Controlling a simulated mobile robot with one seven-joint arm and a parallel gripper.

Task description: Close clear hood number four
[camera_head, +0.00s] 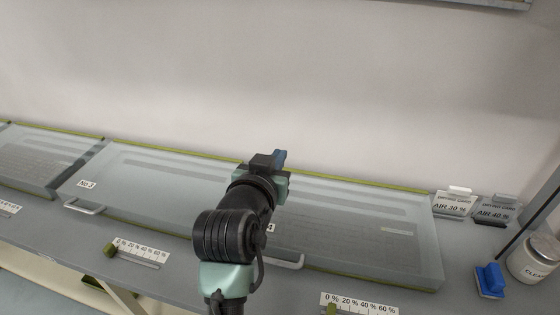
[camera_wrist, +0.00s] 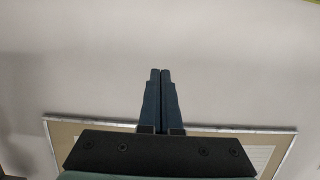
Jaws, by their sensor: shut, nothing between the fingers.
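The clear hood on the right (camera_head: 350,235) is a long see-through box over the grey bench; it looks low and level along its front edge. My arm covers its left part, and only the end of its number label shows, seemingly a 4. Its pale front handle (camera_head: 290,263) is partly hidden behind my arm. My gripper (camera_head: 281,155) is above the hood's rear left part, pointing toward the wall and apart from the handle. In the wrist view its two dark blue fingers (camera_wrist: 160,74) are together, with nothing between them.
Another clear hood (camera_head: 150,185), labelled No.3, lies to the left. Percent-scale sliders (camera_head: 142,252) sit along the bench front. Two air cards (camera_head: 455,203), a blue block (camera_head: 490,280) and a jar (camera_head: 535,258) stand at right. A framed board (camera_wrist: 285,145) shows in the wrist view.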

